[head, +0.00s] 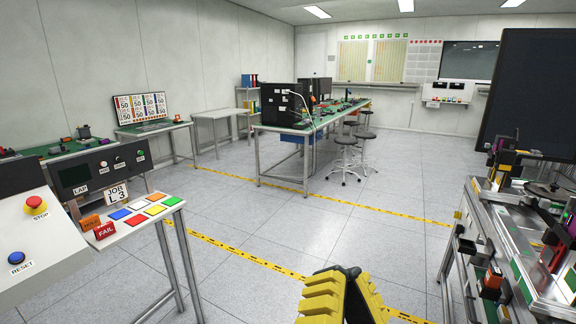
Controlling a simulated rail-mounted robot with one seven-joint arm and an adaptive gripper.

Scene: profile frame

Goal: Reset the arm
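A sloped grey control box (45,245) stands at the left edge. It carries a blue button (16,257) labelled RESET at its lower left and a red button (36,205) on a yellow base, labelled STOP, above it. My gripper (347,275), with yellow ribbed fingers and black parts, shows at the bottom edge, right of centre. It is well to the right of the control box and apart from it. Its lower part is cut off by the frame, and its opening is not clear. I see nothing held in it.
A cluttered metal bench (515,240) stands at the right. The grey floor between is open, crossed by yellow-black tape.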

